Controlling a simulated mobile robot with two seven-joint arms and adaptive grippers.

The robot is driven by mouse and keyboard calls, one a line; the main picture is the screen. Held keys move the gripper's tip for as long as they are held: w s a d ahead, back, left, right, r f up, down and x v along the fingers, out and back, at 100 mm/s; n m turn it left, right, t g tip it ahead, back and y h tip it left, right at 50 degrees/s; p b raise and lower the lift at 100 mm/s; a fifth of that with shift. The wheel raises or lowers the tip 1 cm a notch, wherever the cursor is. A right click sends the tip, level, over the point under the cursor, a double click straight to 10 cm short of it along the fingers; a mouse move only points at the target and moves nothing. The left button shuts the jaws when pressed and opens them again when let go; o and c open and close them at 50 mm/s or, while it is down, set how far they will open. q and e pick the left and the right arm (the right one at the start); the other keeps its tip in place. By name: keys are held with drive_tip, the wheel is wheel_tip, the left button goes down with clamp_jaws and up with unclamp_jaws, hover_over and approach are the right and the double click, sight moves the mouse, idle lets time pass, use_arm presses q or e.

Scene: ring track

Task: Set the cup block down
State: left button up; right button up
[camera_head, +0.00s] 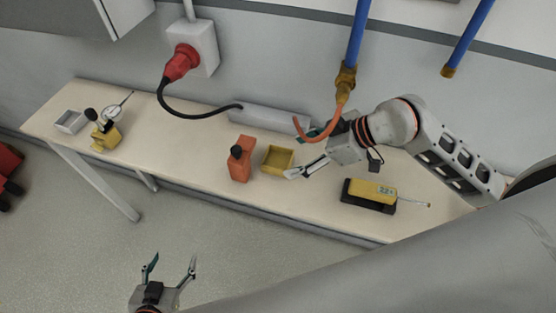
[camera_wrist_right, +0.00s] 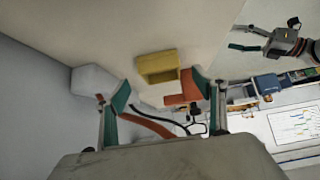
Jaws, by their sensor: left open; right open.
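A yellow open-topped block (camera_head: 277,161), which looks like the cup block, sits on the bench, and it also shows in the right wrist view (camera_wrist_right: 158,66). An orange block with a black knob (camera_head: 240,165) stands just left of it. My right gripper (camera_head: 300,152) is open and empty beside the yellow block, to its right. In the right wrist view its spread fingers (camera_wrist_right: 160,92) show the yellow block beyond them, with nothing held. My left gripper (camera_head: 171,266) is open and empty over the floor, in front of the bench.
A yellow device on a black base (camera_head: 370,193) lies on the bench to the right. A dial gauge on a yellow stand (camera_head: 105,135) and a grey tray (camera_head: 70,121) are at the left. An orange hose (camera_head: 325,132) hangs near my right gripper. The bench left of the orange block is mostly clear.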

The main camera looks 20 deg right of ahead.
sight(270, 160)
drive_tip(key=shift+w+a, duration=0.55)
drive_tip(key=shift+a, duration=0.3)
drive_tip(key=x, duration=0.5)
drive_tip(key=c, duration=1.2)
